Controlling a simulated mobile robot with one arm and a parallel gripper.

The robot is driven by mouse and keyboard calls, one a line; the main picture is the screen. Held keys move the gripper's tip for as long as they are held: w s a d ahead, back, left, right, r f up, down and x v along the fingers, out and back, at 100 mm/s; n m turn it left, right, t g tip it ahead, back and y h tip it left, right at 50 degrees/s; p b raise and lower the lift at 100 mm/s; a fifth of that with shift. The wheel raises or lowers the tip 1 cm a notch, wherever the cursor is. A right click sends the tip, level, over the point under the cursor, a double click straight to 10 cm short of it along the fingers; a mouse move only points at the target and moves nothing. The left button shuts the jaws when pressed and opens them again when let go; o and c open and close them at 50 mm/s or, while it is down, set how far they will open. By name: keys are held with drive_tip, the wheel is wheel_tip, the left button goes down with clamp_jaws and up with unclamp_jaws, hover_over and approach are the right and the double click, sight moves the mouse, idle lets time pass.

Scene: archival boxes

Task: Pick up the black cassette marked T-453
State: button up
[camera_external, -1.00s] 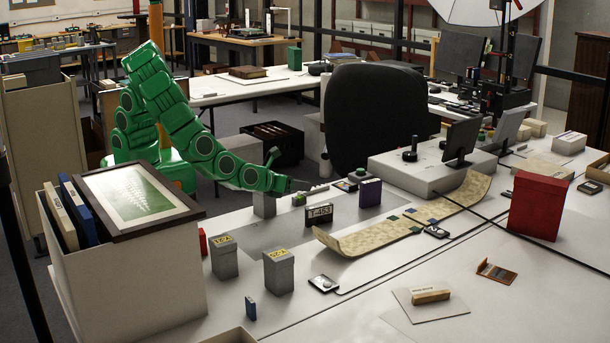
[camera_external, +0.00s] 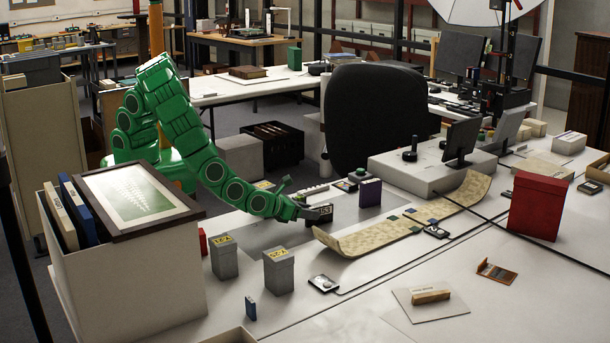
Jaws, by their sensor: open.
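The black cassette (camera_external: 321,222) stands upright on the white table, left of the curled beige strip. Its light label faces the camera and only the end of the marking shows, because my gripper covers part of it. My gripper (camera_external: 318,212), at the end of my green arm, is low at the cassette's upper left part. Its jaws are open, with a dark finger overlapping the label. I cannot tell whether both fingers straddle the cassette or touch it.
Two grey boxes with yellow labels (camera_external: 224,257) (camera_external: 279,271) stand in front, and another is partly hidden behind my arm. A purple box (camera_external: 370,193) stands to the right behind. The beige curled strip (camera_external: 365,239) lies close on the right. A framed picture (camera_external: 138,203) rests on a large bin.

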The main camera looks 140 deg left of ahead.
sight(332, 216)
drive_tip(key=shift+x, duration=2.35)
clamp_jaws()
